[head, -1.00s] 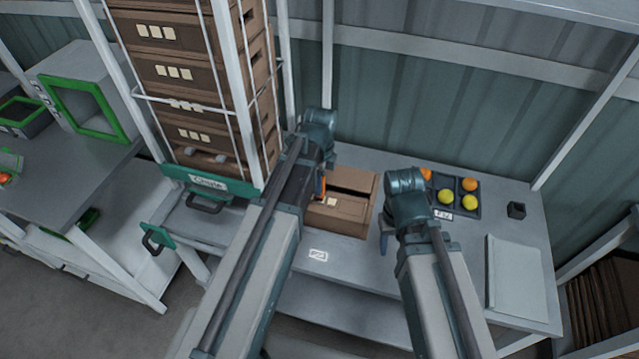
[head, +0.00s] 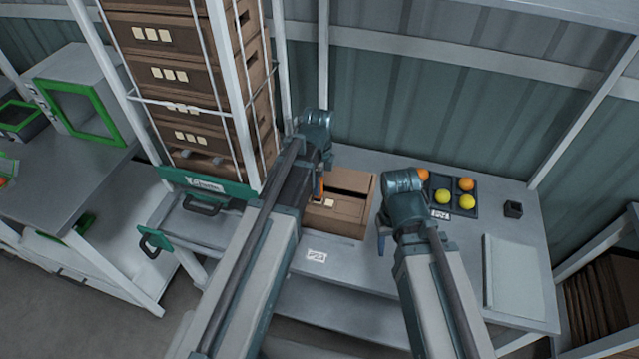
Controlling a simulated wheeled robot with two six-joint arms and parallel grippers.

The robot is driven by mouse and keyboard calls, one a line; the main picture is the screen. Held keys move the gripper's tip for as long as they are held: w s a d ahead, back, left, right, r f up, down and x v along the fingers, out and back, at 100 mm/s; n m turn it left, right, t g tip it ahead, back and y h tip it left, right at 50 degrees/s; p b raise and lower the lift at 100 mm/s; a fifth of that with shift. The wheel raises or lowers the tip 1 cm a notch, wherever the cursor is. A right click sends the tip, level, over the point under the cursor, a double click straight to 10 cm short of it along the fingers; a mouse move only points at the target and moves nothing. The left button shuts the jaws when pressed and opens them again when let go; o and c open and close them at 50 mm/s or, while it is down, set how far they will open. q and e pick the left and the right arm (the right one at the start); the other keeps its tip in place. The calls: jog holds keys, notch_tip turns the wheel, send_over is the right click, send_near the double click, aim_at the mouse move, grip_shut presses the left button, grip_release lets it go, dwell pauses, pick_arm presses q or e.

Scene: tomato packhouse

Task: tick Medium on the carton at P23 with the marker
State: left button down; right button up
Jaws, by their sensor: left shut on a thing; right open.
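A brown carton (head: 350,222) stands on the grey bench with pale label squares on its near face. My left gripper (head: 318,186) is at the carton's left side, partly hidden behind its own arm. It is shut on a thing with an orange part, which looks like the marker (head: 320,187). Whether its tip touches the label is too small to tell. My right gripper (head: 382,238) is open and empty, to the right of the carton and apart from it. Any tick on the boxes is too small to see.
A dark tray (head: 468,211) with orange and yellow fruit stands at the back right. A small black cup (head: 513,209) and a pale flat panel (head: 513,272) lie further right. A tall rack of stacked cartons (head: 180,75) with a green chute (head: 207,186) stands left. A white marking (head: 316,256) lies on the bench front.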

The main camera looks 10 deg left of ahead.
pick_arm(q)
jog(key=shift+s+a, duration=0.25)
jog(key=shift+s, duration=0.05)
jog(key=shift+r, duration=0.1)
notch_tip(320, 180, up, 6)
jog(key=p, duration=0.6)
dwell(0.5)
